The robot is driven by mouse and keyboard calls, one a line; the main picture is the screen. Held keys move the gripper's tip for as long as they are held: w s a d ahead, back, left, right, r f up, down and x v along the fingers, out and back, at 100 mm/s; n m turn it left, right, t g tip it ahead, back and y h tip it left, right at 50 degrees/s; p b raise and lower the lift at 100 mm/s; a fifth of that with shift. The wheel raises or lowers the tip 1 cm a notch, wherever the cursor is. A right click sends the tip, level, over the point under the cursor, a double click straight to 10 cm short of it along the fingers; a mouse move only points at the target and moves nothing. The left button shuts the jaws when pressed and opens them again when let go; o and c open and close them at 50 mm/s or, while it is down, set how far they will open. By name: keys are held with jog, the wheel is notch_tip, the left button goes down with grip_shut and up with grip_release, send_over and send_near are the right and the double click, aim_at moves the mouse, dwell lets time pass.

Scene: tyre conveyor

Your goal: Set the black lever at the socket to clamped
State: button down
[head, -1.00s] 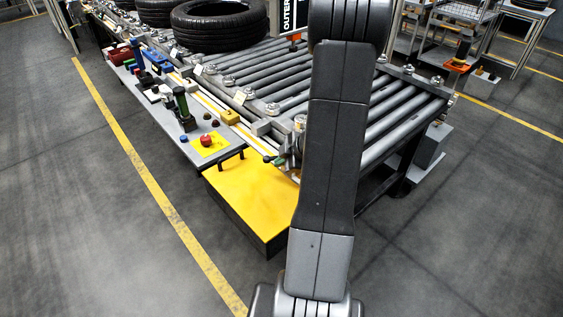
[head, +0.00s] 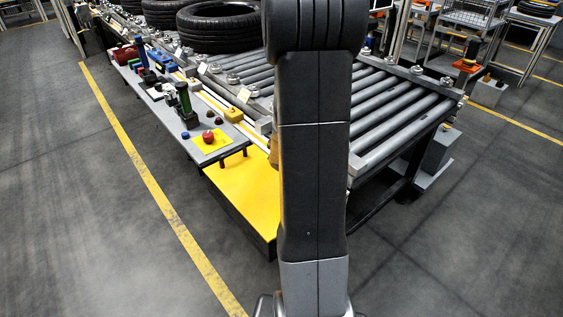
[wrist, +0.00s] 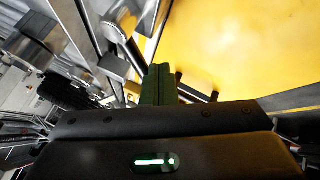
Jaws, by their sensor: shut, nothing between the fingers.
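My gripper (wrist: 162,72) shows in the wrist view as a pair of dark green fingers, closed together with nothing between them. In the head view my own arm hides it. I cannot single out the black lever or its socket with certainty. In the wrist view a small dark bar (wrist: 195,94) lies just right of the fingers, in front of the yellow surface; I cannot tell what it is or whether they touch. In the head view a dark upright handle with green (head: 183,98) stands on the grey side panel (head: 222,130), left of my arm.
The panel also carries a red button (head: 208,136) on a yellow plate. A yellow box top (head: 240,195) lies below it. The roller conveyor (head: 395,115) runs behind my arm, with tyres (head: 218,25) farther back. Metal parts (wrist: 115,65) crowd the wrist view's left; open floor lies at the head view's left.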

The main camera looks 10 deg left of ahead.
jog(key=m+b, duration=0.1)
jog(key=b, duration=0.1)
jog(key=w+m+h+b, duration=0.1)
jog(key=b, duration=0.1)
jog(key=shift+w+a+f+t, duration=0.1)
jog(key=shift+a+f+t, duration=0.2)
jog(key=shift+a+f, duration=0.1)
jog(key=m+h+b, duration=0.1)
jog(key=b, duration=0.2)
jog(key=w+m+h+b, duration=0.1)
jog(key=b, duration=0.2)
jog(key=shift+w+m+t, duration=0.1)
jog(key=shift+m+t, duration=0.2)
jog(key=shift+m, duration=0.1)
jog(key=shift+w+r+m+h+b, duration=0.3)
jog(key=shift+m+h+b, duration=0.15)
jog(key=shift+b, duration=0.2)
jog(key=shift+w+r, duration=0.1)
jog(key=shift+w, duration=0.2)
